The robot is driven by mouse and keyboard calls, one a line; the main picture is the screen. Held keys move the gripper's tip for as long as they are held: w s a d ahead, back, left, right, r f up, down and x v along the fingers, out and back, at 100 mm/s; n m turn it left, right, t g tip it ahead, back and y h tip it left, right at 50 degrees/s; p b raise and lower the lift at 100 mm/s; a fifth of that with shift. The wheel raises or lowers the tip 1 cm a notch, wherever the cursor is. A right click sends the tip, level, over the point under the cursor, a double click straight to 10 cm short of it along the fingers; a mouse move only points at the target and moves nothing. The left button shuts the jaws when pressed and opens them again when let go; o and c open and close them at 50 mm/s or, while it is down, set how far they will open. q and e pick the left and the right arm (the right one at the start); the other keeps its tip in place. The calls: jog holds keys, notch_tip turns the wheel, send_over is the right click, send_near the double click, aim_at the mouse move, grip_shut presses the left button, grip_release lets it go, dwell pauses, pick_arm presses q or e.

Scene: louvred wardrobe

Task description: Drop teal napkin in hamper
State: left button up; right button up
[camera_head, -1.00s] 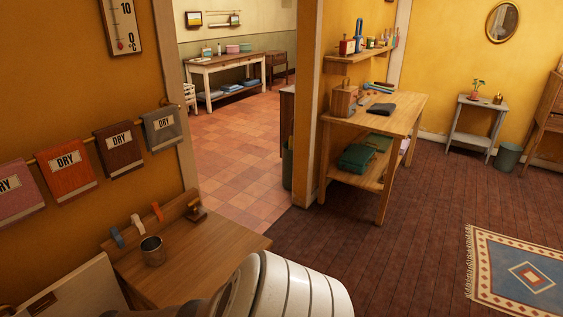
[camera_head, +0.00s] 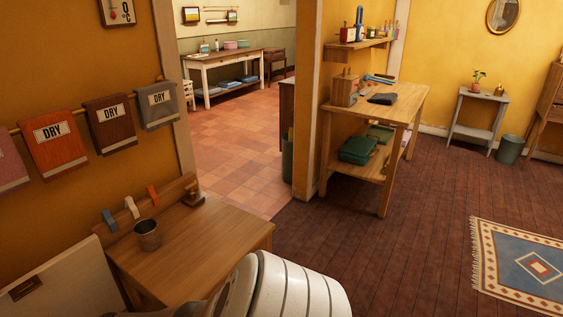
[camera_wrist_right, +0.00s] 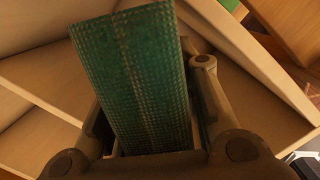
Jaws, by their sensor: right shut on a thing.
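The teal napkin (camera_wrist_right: 132,75) is a flat, woven dark-green strip in the right wrist view. It stands up between the fingers of my right gripper (camera_wrist_right: 150,125), which is shut on it. Pale wooden panels surround the gripper in that view. The right gripper and napkin do not show in the head view, where only a white arm link of mine appears at the bottom. My left gripper is not in view. I cannot tell which thing is the hamper; a cream panel with a dark label (camera_head: 50,285) shows at the lower left of the head view.
A small wooden table (camera_head: 205,240) with a metal cup (camera_head: 147,235) stands close on the left. Towels marked DRY (camera_head: 110,120) hang on the wall rail. A workbench (camera_head: 405,105), a green bin (camera_head: 510,149) and a rug (camera_head: 520,265) lie beyond. The middle floor is clear.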

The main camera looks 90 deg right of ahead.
jog(key=shift+f, duration=0.2)
jog(key=o, duration=1.2)
jog(key=shift+r, duration=0.1)
jog(key=r, duration=0.4)
jog(key=a+r, duration=0.1)
jog(key=r, duration=0.6)
jog(key=shift+s+a+r, duration=0.25)
jog(key=shift+a+r, duration=0.1)
